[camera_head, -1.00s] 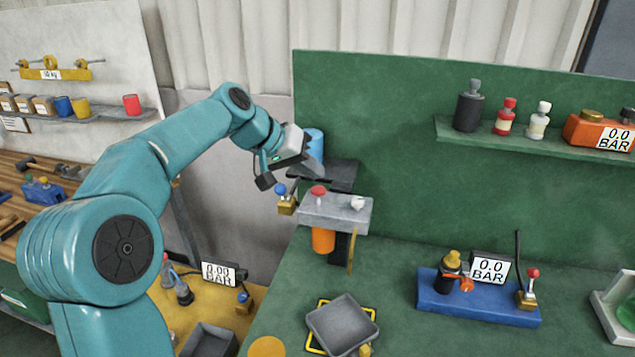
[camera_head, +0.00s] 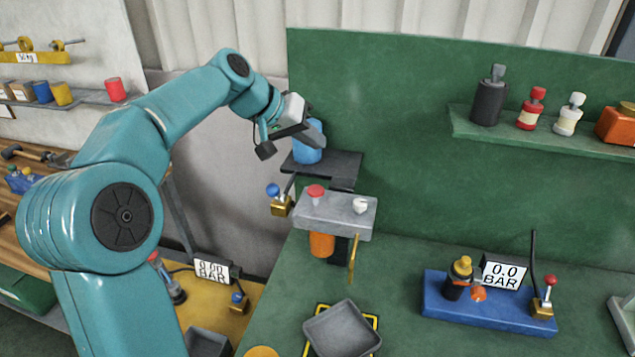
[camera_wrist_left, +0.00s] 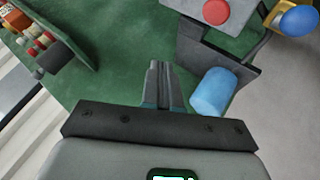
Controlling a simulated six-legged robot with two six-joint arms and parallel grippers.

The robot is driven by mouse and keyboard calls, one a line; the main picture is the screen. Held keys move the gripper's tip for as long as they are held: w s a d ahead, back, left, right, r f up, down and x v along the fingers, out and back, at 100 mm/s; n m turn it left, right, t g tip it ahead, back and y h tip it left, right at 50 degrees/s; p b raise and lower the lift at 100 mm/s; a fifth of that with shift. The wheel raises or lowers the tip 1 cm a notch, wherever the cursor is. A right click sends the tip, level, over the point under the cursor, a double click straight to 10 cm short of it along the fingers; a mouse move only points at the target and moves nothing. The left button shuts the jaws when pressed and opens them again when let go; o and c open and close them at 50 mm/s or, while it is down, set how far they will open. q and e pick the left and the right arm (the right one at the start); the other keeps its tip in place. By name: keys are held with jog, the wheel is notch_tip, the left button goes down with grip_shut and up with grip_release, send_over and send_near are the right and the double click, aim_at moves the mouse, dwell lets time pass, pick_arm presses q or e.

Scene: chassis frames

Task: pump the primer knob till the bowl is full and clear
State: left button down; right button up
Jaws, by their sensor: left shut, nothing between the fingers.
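A grey filter block (camera_head: 345,211) stands at the left end of the green bench. On top are a red mushroom-shaped knob (camera_head: 316,191) and a white knob (camera_head: 361,205); I cannot tell for certain which is the primer. An orange bowl-like cylinder (camera_head: 321,244) hangs under it, and its fill and clarity cannot be told. My left gripper (camera_head: 318,139) is shut and empty, above and behind the block, close to a blue cylinder (camera_head: 308,152). In the left wrist view the closed fingers (camera_wrist_left: 158,82) point toward the green panel, with the red knob (camera_wrist_left: 216,11) ahead to the right.
The blue cylinder stands on a dark shelf (camera_head: 335,165) behind the block. A blue-handled brass valve (camera_head: 279,205) sits at the block's left. A grey tray (camera_head: 343,329) lies in front. A blue gauge stand (camera_head: 485,305) reading 0.0 BAR is to the right. Bench between is clear.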

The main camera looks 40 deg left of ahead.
pick_arm(q)
jog(key=a, duration=0.1)
jog(key=b, duration=0.5)
send_over(311, 190)
notch_tip(311, 190, down, 8)
jog(key=shift+w+f, duration=0.1)
jog(key=shift+f, duration=0.3)
jog(key=shift+d, duration=0.1)
pick_arm(e)
jog(key=f, duration=0.5)
jog(key=shift+w+a, duration=0.2)
jog(key=shift+a, duration=0.05)
jog(key=shift+a, duration=0.1)
